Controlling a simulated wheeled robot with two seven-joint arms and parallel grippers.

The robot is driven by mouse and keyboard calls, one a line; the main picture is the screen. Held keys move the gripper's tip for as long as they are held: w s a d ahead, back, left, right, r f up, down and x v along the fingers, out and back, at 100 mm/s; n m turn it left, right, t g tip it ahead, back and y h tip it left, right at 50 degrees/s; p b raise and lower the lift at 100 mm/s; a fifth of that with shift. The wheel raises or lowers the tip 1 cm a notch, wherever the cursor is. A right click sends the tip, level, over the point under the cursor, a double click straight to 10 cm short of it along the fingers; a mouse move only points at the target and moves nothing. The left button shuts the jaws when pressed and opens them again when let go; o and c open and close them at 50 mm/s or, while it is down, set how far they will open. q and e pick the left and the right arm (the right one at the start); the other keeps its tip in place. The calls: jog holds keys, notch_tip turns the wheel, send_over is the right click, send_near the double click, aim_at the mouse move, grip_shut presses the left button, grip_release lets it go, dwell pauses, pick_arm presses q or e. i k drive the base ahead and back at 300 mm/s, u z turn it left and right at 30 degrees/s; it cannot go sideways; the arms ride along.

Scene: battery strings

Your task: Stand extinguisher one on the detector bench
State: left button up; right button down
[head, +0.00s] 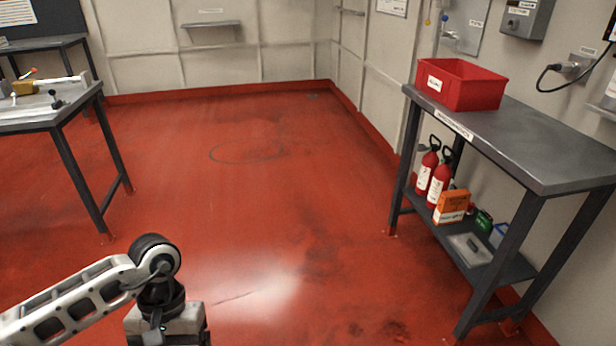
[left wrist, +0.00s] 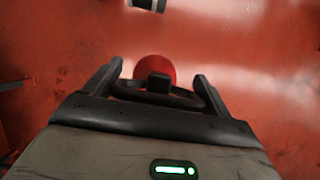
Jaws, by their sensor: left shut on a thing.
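My left gripper (left wrist: 158,76) is shut on a red extinguisher (left wrist: 143,67), whose black handle lies between the fingers in the left wrist view. Its round red top shows; its body and any number are hidden. In the head view only the wrist above this gripper shows at the bottom left, over the red floor; fingers and load are below the frame. Two more red extinguishers, one (head: 427,170) beside the other (head: 440,184), stand upright on the lower shelf of the right bench (head: 545,155). I cannot tell which bench is the detector bench. My right gripper is out of view.
A red bin (head: 461,84) stands on the right bench's far end; its nearer top is bare. An orange box (head: 452,206) and small containers share its lower shelf. A left table (head: 30,121) holds tools. The floor (head: 260,180) between is clear.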

aim_at(524, 144)
jog(key=z, duration=0.7)
jog(key=i, duration=0.65)
jog(key=z, duration=1.15)
jog(key=i, duration=0.55)
jog(key=z, duration=0.4)
